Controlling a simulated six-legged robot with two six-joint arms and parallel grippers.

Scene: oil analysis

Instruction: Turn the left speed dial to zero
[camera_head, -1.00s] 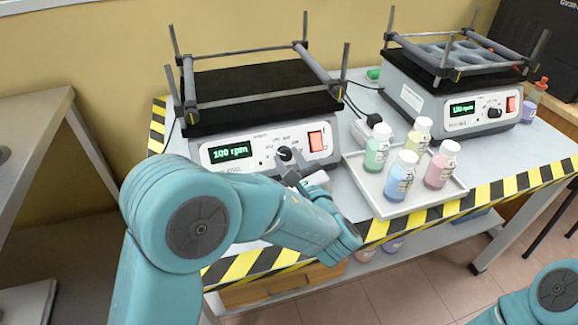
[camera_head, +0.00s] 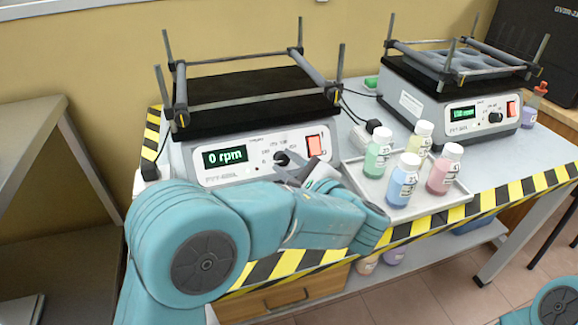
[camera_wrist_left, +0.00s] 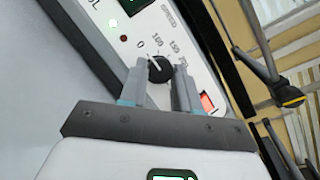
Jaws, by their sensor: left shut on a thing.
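The left speed dial (camera_head: 281,158) is a dark round knob on the front panel of the left shaker (camera_head: 190,176). The shaker's green display (camera_head: 225,156) reads 0 rpm. My left gripper (camera_head: 289,165) is at the panel, shut on the dial. In the left wrist view the black dial (camera_wrist_left: 158,70) sits between the two grey fingers of my left gripper (camera_wrist_left: 160,82). The dial's white mark points up and to the left, toward the 0 on the printed scale. My right gripper is out of view.
A red switch (camera_head: 314,145) is just right of the dial. A white tray (camera_head: 398,211) with several coloured bottles stands close to the right of my left arm. A second shaker (camera_head: 470,118) stands at the back right. Striped tape (camera_head: 515,189) edges the table.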

